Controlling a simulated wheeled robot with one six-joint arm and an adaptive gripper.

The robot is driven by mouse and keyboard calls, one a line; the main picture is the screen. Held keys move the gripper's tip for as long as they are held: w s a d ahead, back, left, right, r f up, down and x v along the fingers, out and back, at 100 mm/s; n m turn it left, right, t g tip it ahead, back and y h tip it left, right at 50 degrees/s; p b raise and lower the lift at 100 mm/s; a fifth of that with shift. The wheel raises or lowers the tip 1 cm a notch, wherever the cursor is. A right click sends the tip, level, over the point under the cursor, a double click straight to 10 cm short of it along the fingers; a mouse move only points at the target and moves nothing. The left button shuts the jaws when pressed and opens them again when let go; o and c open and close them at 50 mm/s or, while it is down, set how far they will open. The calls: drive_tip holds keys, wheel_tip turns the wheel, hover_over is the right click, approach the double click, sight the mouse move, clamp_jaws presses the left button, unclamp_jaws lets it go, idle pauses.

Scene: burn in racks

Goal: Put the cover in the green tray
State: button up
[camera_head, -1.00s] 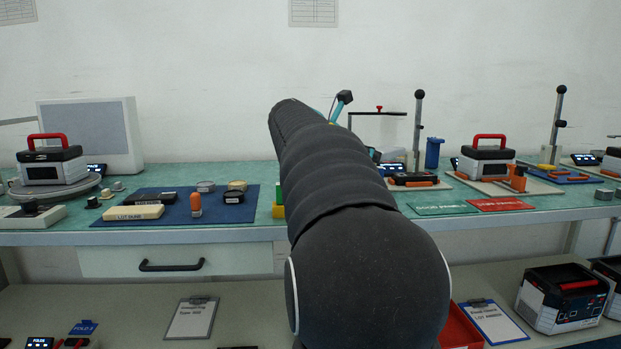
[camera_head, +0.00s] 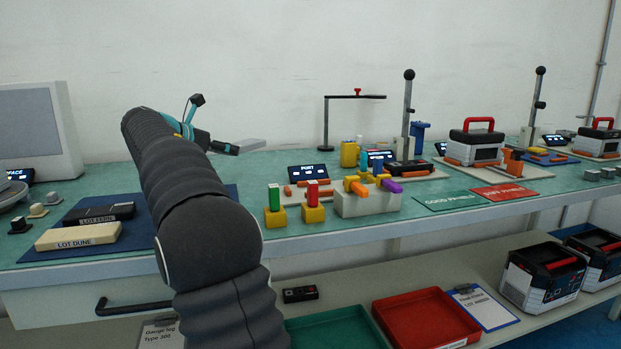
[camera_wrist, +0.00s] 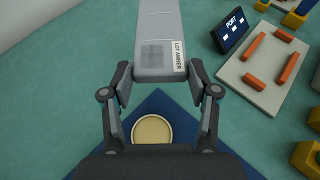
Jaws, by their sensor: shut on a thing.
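My gripper (camera_head: 230,149) is shut on a flat light grey cover (camera_head: 253,145), held in the air above the back of the bench. In the wrist view the cover (camera_wrist: 157,40) sits between my fingertips (camera_wrist: 160,82), and its label reads LOT AMBER. It points away from my gripper. The green tray (camera_head: 335,330) lies on the lower shelf at the bottom middle of the head view, partly cut off by the frame and partly hidden by my arm. It looks empty where it shows.
A red tray (camera_head: 425,320) lies just right of the green tray. A small dark device (camera_head: 300,294) lies behind it. Above, the bench holds a grey block with coloured handles (camera_head: 367,200) and yellow blocks (camera_head: 313,212). A blue mat (camera_wrist: 175,115) is below my gripper.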

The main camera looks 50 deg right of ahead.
drive_tip(key=shift+w+a+f, duration=0.3)
drive_tip(key=shift+w+a, duration=0.15)
drive_tip(key=shift+w, duration=0.1)
drive_tip(key=shift+w+a+f, duration=0.25)
drive_tip(key=shift+w+a, duration=0.2)
drive_tip(key=shift+w, duration=0.1)
drive_tip(key=b, duration=0.3)
hover_over(266, 186)
drive_tip(key=w+a, duration=0.2)
drive_tip(key=a, duration=0.1)
wheel_tip(266, 186, down, 5)
drive_tip(key=shift+w+f, duration=0.1)
drive_tip(key=shift+s+d+f+b, duration=0.3)
drive_tip(key=shift+s+d+f, duration=0.2)
drive_tip(key=shift+d+f, duration=0.3)
drive_tip(key=shift+s+d+f+b, duration=0.3)
drive_tip(key=shift+s+d+f, duration=0.25)
drive_tip(key=shift+d, duration=0.35)
drive_tip(key=shift+f, duration=0.15)
drive_tip(key=o, duration=1)
drive_tip(key=shift+w, duration=0.1)
